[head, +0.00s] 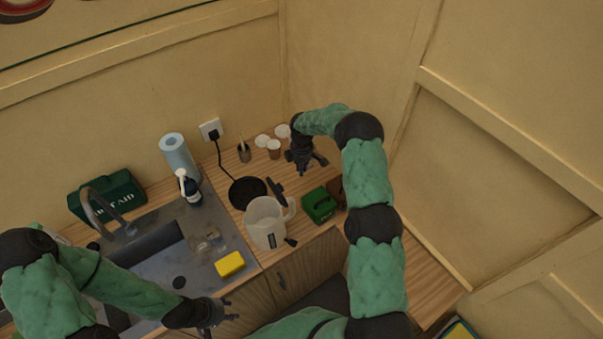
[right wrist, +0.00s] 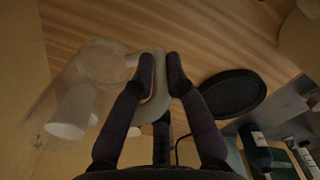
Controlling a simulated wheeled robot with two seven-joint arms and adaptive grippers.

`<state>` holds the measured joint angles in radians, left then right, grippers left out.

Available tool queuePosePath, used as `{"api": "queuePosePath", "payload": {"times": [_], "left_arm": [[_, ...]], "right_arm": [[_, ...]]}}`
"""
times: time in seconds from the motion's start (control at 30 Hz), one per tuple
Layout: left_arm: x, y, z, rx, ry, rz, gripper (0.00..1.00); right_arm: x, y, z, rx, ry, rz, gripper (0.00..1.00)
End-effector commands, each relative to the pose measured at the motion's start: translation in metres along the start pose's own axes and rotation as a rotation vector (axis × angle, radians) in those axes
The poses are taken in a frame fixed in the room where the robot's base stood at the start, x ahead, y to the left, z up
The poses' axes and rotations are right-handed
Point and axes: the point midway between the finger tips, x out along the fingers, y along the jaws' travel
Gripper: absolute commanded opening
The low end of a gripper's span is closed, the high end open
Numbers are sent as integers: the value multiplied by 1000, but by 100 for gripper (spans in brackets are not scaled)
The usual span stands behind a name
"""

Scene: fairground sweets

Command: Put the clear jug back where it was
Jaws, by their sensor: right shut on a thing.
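In the right wrist view, my right gripper (right wrist: 160,62) is shut on a pale piece that looks like the handle of the clear jug (right wrist: 95,62). The see-through body with its round rim lies left of the fingertips, and its outline is faint. In the head view, my right gripper (head: 304,162) is at the back of the wooden counter, right of the small cups; the held jug is hard to make out there. My left gripper (head: 218,314) is low in the head view, in front of the counter edge, with its fingers apart and empty.
A pale kettle-like vessel (head: 265,225) stands near the counter front, beside a black round base (head: 247,191). A green box (head: 319,206) stands right of it. Small cups (head: 274,148) stand by the wall. A yellow sponge (head: 230,264) lies near the sink; a bottle (head: 190,188) stands behind.

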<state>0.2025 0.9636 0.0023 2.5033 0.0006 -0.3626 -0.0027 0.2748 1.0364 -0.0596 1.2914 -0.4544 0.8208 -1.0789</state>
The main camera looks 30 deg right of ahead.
Motion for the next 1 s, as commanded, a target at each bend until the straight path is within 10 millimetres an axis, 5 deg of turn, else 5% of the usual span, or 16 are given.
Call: {"api": "queuePosePath", "payload": {"times": [0.3, 0.77, 0.8, 0.87, 1.0], "left_arm": [[-6, 2, 0, 0, 0, 0, 40], [-1, 0, 0, 0, 0, 0, 40], [-2, 1, 0, 0, -1, 0, 40], [-2, 1, 0, 0, 0, 0, 40], [-3, 1, 0, 0, 0, 0, 40]], "right_arm": [[33, 0, 1, 0, 0, 0, 0], [40, 0, 1, 0, 0, 1, 0], [40, -1, 1, 0, 0, -1, 23], [39, -1, 1, 0, 0, -1, 38], [39, -1, 1, 0, 0, -1, 38]]}}
